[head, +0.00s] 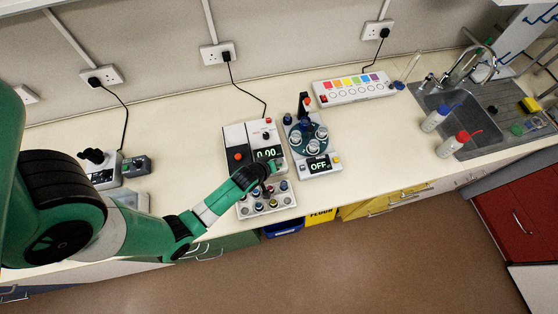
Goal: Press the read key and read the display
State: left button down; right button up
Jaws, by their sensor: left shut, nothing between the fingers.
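A white and dark bench meter (237,135) stands at the middle of the bench. Its lit display (268,153) seems to read 0.00. An orange-red button (238,156) is on its left part and a small red one (267,121) is near its back right. I cannot tell which key is the read key. My left gripper (268,184) is shut and empty. It is at the meter's front edge, over the back of a rack of vials; contact cannot be told. The arm and gripper hide part of the meter's front. My right gripper is not in view.
The rack (245,211) holds several capped vials. A carousel device (318,164) with an OFF display stands to the right. A strip with coloured squares (353,88) lies behind. Two wash bottles (455,143) stand by the sink (460,100). The bench right of the carousel is clear.

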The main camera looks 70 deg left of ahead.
pick_arm(q)
jog(key=shift+f+b, duration=0.4)
jog(key=shift+f, duration=0.05)
dwell(0.4)
jog(key=shift+r, duration=0.15)
jog(key=shift+r+p, duration=0.8)
jog(key=shift+p, duration=0.1)
notch_tip(320, 180, up, 6)
jog(key=p, duration=0.5)
jog(key=shift+p, duration=0.35)
